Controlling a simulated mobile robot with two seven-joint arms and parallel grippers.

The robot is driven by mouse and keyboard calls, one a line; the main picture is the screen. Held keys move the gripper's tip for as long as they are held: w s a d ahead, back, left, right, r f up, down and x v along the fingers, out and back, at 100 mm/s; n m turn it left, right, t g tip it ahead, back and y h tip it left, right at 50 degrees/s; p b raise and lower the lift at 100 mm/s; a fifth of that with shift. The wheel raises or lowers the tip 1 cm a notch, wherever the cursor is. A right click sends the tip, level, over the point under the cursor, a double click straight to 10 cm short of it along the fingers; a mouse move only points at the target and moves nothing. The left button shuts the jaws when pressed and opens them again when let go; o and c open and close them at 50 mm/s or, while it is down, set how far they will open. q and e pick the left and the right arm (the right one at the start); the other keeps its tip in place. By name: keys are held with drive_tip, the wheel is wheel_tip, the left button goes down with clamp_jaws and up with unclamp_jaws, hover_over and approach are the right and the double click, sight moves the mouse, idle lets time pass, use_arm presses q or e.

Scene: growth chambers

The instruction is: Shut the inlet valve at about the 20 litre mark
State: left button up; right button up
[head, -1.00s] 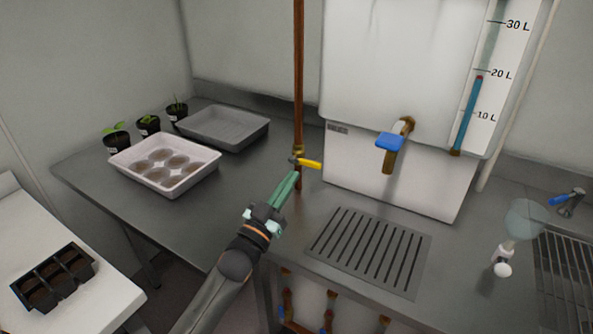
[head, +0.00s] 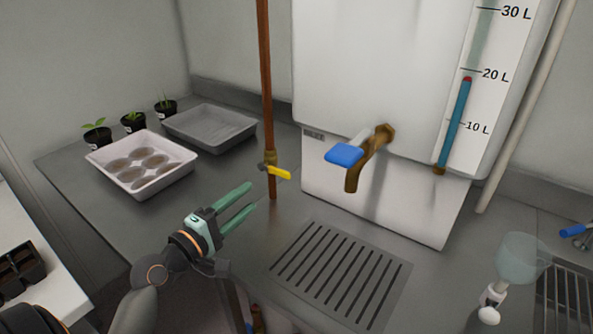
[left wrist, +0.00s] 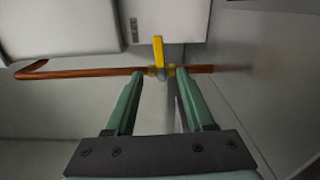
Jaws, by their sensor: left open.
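The inlet valve's yellow lever (head: 279,172) sits on the upright copper pipe (head: 265,90), left of the white tank (head: 375,70). The lever sticks out crosswise to the pipe, to the right. My left gripper (head: 252,195) is open and empty, below and left of the lever, apart from it. In the left wrist view the lever (left wrist: 158,50) stands beyond and between the open fingertips (left wrist: 160,73), square to the pipe (left wrist: 90,73). The gauge's blue column (head: 454,125) ends in a red top just under the 20 L mark (head: 468,69). My right gripper is out of view.
A blue-handled tap (head: 343,154) juts from the tank's front above a slotted drain (head: 340,275). A pale seedling tray (head: 140,178), a grey tray (head: 210,128) and potted plants stand at left. A clear funnel-shaped vessel (head: 522,255) is at right.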

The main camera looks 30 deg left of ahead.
sight(279, 175)
use_arm(q)
drive_tip(key=w, duration=0.4)
drive_tip(key=w+p, duration=0.1)
drive_tip(key=w, duration=0.3)
drive_tip(key=w+d, duration=0.1)
drive_tip(key=w, duration=0.3)
drive_tip(key=shift+w+d, duration=0.1)
clamp_jaws()
idle(1.3)
